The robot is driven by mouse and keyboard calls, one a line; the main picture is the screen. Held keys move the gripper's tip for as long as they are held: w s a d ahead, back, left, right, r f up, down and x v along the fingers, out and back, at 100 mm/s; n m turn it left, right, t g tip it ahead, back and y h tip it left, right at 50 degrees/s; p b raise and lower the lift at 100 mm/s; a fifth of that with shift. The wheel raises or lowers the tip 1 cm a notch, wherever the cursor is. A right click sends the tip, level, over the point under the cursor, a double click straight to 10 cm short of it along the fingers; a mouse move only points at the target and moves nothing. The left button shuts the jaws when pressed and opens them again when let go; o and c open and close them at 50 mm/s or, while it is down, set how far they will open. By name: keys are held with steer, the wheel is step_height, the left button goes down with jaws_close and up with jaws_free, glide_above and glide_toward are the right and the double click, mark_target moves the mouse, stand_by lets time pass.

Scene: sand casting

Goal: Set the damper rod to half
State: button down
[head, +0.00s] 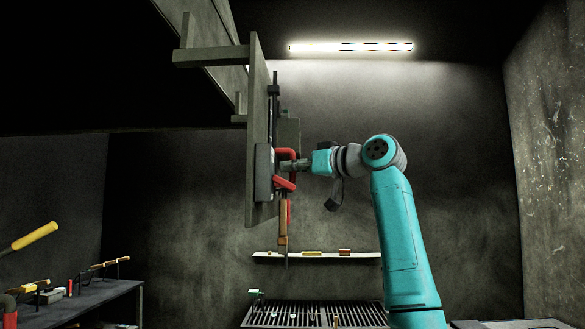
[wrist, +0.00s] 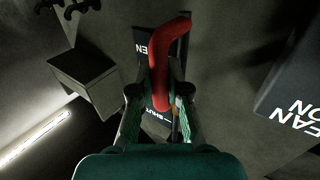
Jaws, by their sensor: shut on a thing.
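The damper rod's red handle (head: 285,184) stands out from the right face of an upright grey panel (head: 257,90). A dark vertical rod (head: 274,92) runs up the panel above it. My gripper (head: 296,165) reaches in from the right and is shut on the red handle. In the wrist view the red handle (wrist: 161,62) lies between the fingers of my gripper (wrist: 160,82). Behind it is a dark label plate (wrist: 141,42) with part of a word ending in "EN" at the top and "SHUT" lower down. The fingers and handle hide the middle of the plate.
A wooden-handled tool (head: 283,222) hangs just below the handle. A dark box marked "FAN ON" (wrist: 291,88) and a grey box (wrist: 84,76) flank it in the wrist view. A shelf (head: 270,256), a slotted grate (head: 290,316) and a tool bench (head: 105,295) are lower down.

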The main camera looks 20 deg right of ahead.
step_height(320, 180, up, 7)
steer(key=shift+r, duration=0.2)
stand_by(0.4)
steer(key=c, duration=1.1)
jaws_free()
steer(key=shift+c, duration=0.2)
steer(key=shift+f, duration=0.1)
steer(key=v, duration=1.2)
steer(key=shift+d, duration=0.1)
